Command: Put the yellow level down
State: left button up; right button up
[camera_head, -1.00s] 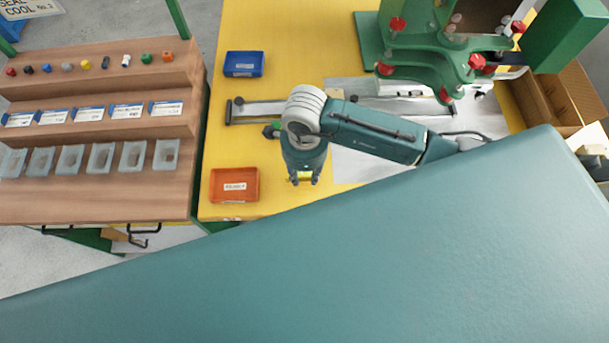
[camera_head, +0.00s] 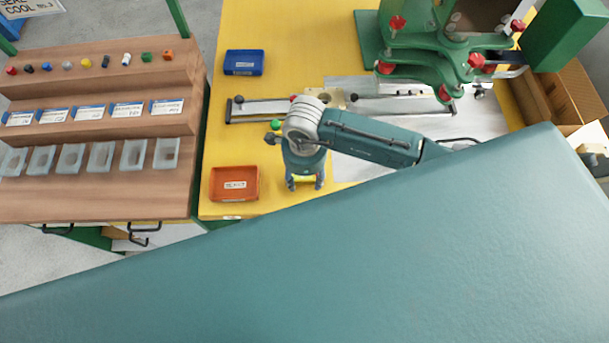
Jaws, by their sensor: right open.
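The yellow level (camera_head: 304,178) shows as a small bright yellow bar between the fingers of my right gripper (camera_head: 305,185), over the yellow bench top (camera_head: 290,30). The fingers stand apart, pointing down the picture. The wrist and fingers cover part of the level. I cannot tell whether it rests fully on the bench or touches a finger. My left gripper is not in view.
An orange bin (camera_head: 234,183) stands left of the gripper, a blue bin (camera_head: 244,62) farther back. A rail (camera_head: 260,109) crosses the bench. A green machine with red knobs (camera_head: 450,50) stands at the back right. A wooden stepped rack (camera_head: 100,205) is at the left.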

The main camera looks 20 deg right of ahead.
aim_at(304, 179)
notch_tip(304, 179, up, 12)
jog(key=b, duration=0.2)
jog(key=shift+b, duration=0.35)
jog(key=shift+s, duration=0.1)
dwell(0.3)
